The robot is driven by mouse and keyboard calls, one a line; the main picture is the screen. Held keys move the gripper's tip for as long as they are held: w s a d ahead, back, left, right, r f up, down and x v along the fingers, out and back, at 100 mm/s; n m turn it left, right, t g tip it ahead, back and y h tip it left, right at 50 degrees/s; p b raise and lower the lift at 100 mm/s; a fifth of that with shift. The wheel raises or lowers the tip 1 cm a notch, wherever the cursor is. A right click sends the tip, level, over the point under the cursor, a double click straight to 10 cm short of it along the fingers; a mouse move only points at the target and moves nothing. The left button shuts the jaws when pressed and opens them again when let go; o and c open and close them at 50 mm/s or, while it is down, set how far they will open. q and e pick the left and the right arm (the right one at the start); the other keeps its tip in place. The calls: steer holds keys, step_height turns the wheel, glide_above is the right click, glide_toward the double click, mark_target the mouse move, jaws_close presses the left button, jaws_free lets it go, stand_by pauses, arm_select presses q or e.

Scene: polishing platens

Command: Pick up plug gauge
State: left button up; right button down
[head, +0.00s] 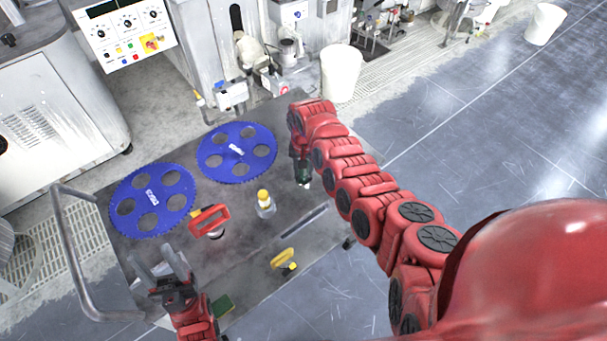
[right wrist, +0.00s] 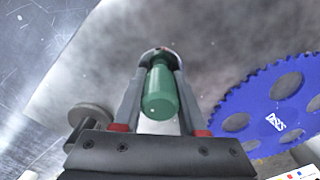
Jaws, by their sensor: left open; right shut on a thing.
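The plug gauge appears to be the green-handled cylinder (right wrist: 160,95) between the fingers of my right gripper (right wrist: 161,62) in the right wrist view. The fingers are shut on it, one on each side. In the head view my right gripper (head: 301,170) is near the right edge of the table, and a dark green bit of the gauge (head: 303,180) shows below it. I cannot tell whether the gauge touches the table. My left gripper (head: 160,264) is open and empty over the front left of the table.
The grey table (head: 240,245) bears two blue discs (head: 152,200) (head: 237,152), a red-handled tool (head: 209,221), a yellow-capped bottle (head: 265,204), a yellow-handled tool (head: 285,261) and a grey bar (head: 304,220). A green pad (head: 222,305) lies near my left gripper. A white bin (head: 341,73) stands behind.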

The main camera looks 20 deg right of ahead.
steer(key=shift+r, duration=0.15)
stand_by(0.6)
steer(key=shift+w+r, duration=0.1)
steer(key=shift+r, duration=0.35)
step_height(320, 180, up, 8)
steer(key=shift+f+b, duration=0.2)
steer(key=shift+b, duration=1.05)
steer(key=shift+r, duration=0.65)
